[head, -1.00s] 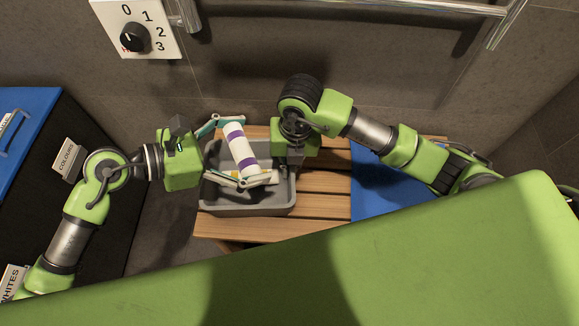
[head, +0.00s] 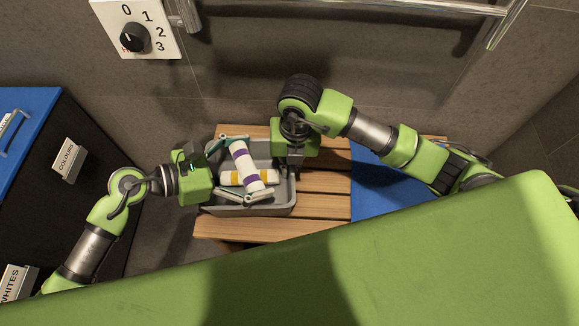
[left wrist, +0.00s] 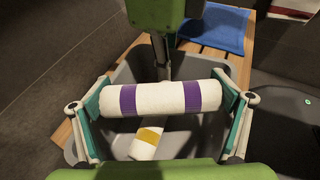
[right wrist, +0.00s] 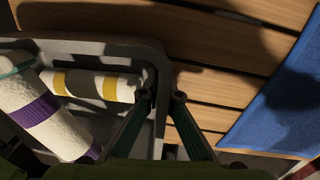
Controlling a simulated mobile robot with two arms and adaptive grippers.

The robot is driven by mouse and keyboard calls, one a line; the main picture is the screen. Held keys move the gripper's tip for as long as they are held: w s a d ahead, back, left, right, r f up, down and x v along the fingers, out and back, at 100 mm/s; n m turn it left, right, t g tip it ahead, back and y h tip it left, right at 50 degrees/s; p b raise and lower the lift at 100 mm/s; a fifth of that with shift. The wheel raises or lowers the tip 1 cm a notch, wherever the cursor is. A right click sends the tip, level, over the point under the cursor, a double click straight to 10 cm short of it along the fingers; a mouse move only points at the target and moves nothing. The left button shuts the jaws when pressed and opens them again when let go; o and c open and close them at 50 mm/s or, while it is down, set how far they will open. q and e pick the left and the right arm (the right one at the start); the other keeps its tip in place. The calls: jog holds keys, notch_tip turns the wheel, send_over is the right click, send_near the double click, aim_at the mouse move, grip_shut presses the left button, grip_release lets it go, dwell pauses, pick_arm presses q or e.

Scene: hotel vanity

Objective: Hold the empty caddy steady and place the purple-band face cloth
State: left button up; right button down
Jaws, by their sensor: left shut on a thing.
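The purple-band face cloth (head: 242,160) is a white roll with two purple bands. My left gripper (head: 246,168) is shut on its two ends and holds it over the grey caddy (head: 252,211); the left wrist view shows the roll (left wrist: 150,98) between both fingers. The caddy is not empty: a white roll with yellow bands (head: 231,178) lies inside, partly hidden under the purple-band roll. My right gripper (right wrist: 163,97) points down at the caddy's right wall, one finger on each side of the rim. Whether its fingers press on the wall cannot be told.
The caddy stands on a slatted wooden bench (head: 322,205). A blue cloth (head: 375,185) lies on the bench to the right. A dark cabinet with labelled fronts (head: 68,158) stands at the left. A metal rail (head: 400,5) runs along the wall behind.

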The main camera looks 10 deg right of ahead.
aim_at(255, 173)
pick_arm(q)
notch_tip(255, 173, down, 2)
jog(key=shift+f, duration=0.1)
jog(key=shift+s+f, duration=0.2)
jog(key=shift+f, duration=0.2)
pick_arm(e)
jog(key=shift+s+a+r, duration=0.1)
jog(key=shift+s+a, duration=0.05)
pick_arm(q)
jog(key=o, duration=0.7)
jog(key=shift+s, duration=0.1)
jog(key=shift+o, duration=0.2)
jog(key=shift+a, duration=0.1)
jog(key=shift+a+r, duration=0.1)
jog(key=shift+a, duration=0.15)
pick_arm(e)
jog(key=shift+w+d, duration=0.2)
jog(key=shift+d, duration=0.05)
pick_arm(q)
jog(key=r+v, duration=0.1)
jog(key=v, duration=1)
jog(key=shift+r, duration=0.3)
